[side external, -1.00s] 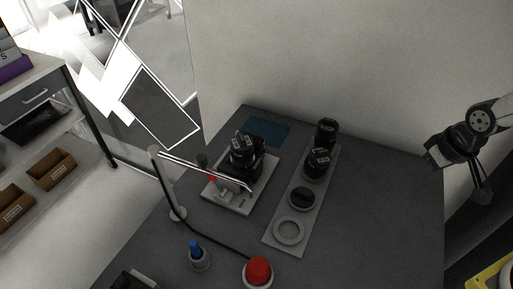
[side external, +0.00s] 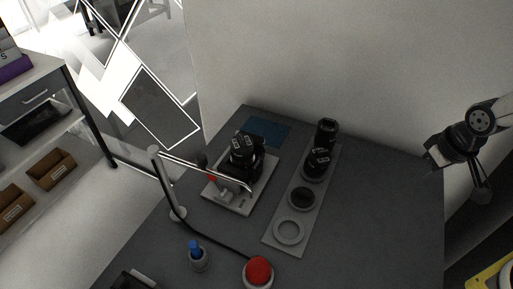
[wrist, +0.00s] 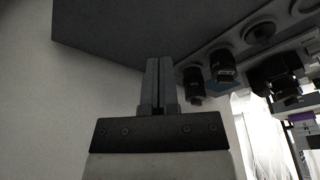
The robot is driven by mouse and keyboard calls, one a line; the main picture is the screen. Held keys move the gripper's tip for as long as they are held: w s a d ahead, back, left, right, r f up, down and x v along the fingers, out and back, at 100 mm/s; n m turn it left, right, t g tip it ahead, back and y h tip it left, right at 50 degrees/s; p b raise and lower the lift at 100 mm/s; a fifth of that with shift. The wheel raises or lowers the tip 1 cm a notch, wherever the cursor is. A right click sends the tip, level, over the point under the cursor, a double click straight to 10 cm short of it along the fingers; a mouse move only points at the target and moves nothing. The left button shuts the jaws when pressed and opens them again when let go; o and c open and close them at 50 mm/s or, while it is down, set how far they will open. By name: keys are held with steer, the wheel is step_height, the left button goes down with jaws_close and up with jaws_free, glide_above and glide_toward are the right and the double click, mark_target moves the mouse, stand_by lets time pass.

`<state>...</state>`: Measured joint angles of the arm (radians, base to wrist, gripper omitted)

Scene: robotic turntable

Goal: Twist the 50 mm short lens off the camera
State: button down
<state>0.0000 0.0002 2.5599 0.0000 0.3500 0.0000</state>
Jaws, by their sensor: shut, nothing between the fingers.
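The camera (side external: 257,171) sits on a pale base plate (side external: 214,195) left of the middle of the table in the side view. A short black lens (side external: 243,147) with pale markings stands up on it; I cannot read the markings. My gripper (side external: 431,161) is at the far right in the side view, well away from the camera. In the wrist view my gripper's fingers (wrist: 157,88) are together with nothing between them. The camera also shows at the right of the wrist view (wrist: 268,77), partly cut off by dim light.
A grey strip (side external: 270,240) right of the camera holds two black lenses, a dark round piece (side external: 302,197) and an empty ring (side external: 289,231). A red button (side external: 258,270) and blue-topped bottle (side external: 196,252) stand in front.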

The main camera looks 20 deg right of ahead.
stand_by(0.3)
steer(key=c, duration=0.8)
jaws_free()
steer(key=shift+w, duration=0.1)
steer(key=o, duration=0.4)
steer(key=shift+w+a+r, duration=0.1)
steer(key=shift+w, duration=0.1)
steer(key=o, duration=0.3)
steer(key=shift+w+a+r, duration=0.1)
steer(key=shift+w+a, duration=0.1)
steer(key=shift+w, duration=0.25)
steer(key=n+g+y, duration=0.2)
steer(key=n, duration=1.1)
glide_above(251, 141)
steer(key=shift+r, duration=0.4)
steer(key=shift+a+f+n, duration=0.1)
steer(key=shift+a+n, duration=0.2)
steer(key=shift+a, duration=0.3)
